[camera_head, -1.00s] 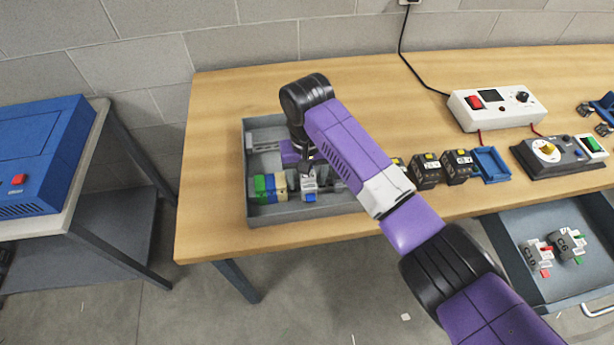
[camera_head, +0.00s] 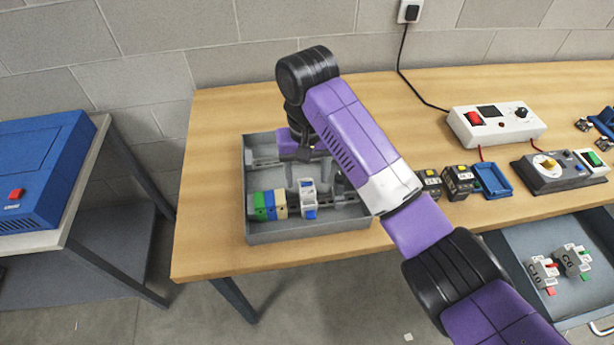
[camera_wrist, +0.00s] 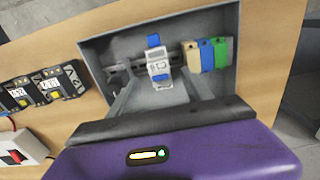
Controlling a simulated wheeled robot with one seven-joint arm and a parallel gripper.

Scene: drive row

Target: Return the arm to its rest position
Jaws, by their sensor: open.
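My arm reaches over a grey tray (camera_head: 300,232) on the wooden table. My gripper (camera_head: 308,156) is above the tray, largely hidden by my wrist in the head view. In the wrist view its two grey fingers (camera_wrist: 158,76) are spread apart with nothing held. Beyond and below them, a white module with a blue part (camera_wrist: 158,62) sits on the rail in the tray, beside yellow, blue and green blocks (camera_wrist: 206,55). The same white module (camera_head: 308,197) shows in the head view, clear of the gripper.
Black modules (camera_head: 458,182), a blue holder (camera_head: 492,181), a white power box (camera_head: 495,124) and a grey tester (camera_head: 560,172) stand right of my arm. An open drawer (camera_head: 520,285) holds white modules. A blue machine (camera_head: 40,180) is on the left bench. The table behind the tray is clear.

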